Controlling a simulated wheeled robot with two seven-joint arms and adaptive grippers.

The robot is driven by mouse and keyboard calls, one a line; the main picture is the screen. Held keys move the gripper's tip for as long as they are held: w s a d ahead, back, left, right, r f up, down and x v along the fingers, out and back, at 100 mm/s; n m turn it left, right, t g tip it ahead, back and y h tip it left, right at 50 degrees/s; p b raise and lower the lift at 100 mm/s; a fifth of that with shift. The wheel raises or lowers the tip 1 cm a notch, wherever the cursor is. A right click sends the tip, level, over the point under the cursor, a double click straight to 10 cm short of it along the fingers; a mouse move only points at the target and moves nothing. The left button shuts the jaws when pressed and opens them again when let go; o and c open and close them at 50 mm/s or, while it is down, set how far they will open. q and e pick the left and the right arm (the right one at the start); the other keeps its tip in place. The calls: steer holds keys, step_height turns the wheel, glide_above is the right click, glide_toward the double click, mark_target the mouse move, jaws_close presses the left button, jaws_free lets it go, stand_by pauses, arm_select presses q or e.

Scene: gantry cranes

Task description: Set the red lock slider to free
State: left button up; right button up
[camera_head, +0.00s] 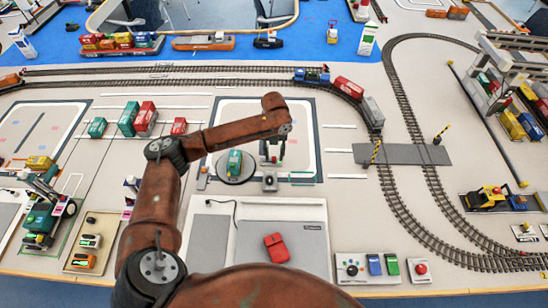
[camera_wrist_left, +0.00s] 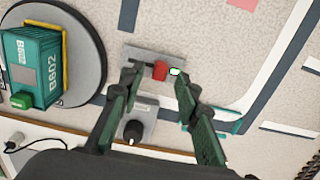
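The red lock slider (camera_wrist_left: 160,70) is a small red block on a grey plate (camera_wrist_left: 150,54) in the left wrist view. A small white mark with a green edge (camera_wrist_left: 175,71) sits just to its right. My left gripper (camera_wrist_left: 157,80) is open, with one dark finger on each side of the red slider and gaps visible between. Whether the fingertips are down at the slider's height is unclear. In the head view my left gripper (camera_head: 272,158) points down beside the turntable and hides most of the lock. My right gripper is not in view.
A round turntable (camera_wrist_left: 92,92) carrying a green container (camera_wrist_left: 38,68) marked B602 is left of the lock. A grey box with a black knob (camera_wrist_left: 140,118) stands near the fingers. A button panel (camera_head: 367,268) and a red object (camera_head: 276,248) lie nearer me.

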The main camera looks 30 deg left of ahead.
arm_select(q)
step_height(320, 180, down, 2)
steer(key=shift+f, duration=0.1)
jaws_close()
stand_by(0.4)
stand_by(0.3)
